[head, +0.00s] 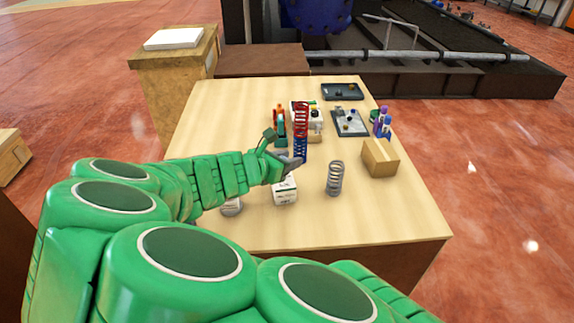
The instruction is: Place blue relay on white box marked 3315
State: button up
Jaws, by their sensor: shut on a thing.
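My gripper (290,164) is at the end of my green arm, above the middle of the table. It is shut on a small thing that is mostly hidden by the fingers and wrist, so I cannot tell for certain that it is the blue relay. A white box (286,193) with dark print stands on the table just below and nearer than my gripper. Its number is too small to read. The gripper is apart from the box's front face; whether the held thing touches its top is unclear.
A red coil spring (300,118) stands above a blue one (300,149) behind my gripper. A grey spring (335,178) stands right of the box. A cardboard box (380,158) and dark trays (342,91) are farther right and back. The table's front right (390,220) is clear.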

jog(key=shift+f, duration=0.95)
jog(key=shift+f, duration=0.1)
jog(key=o, duration=1)
jog(key=shift+r, duration=0.2)
jog(key=v, duration=1.2)
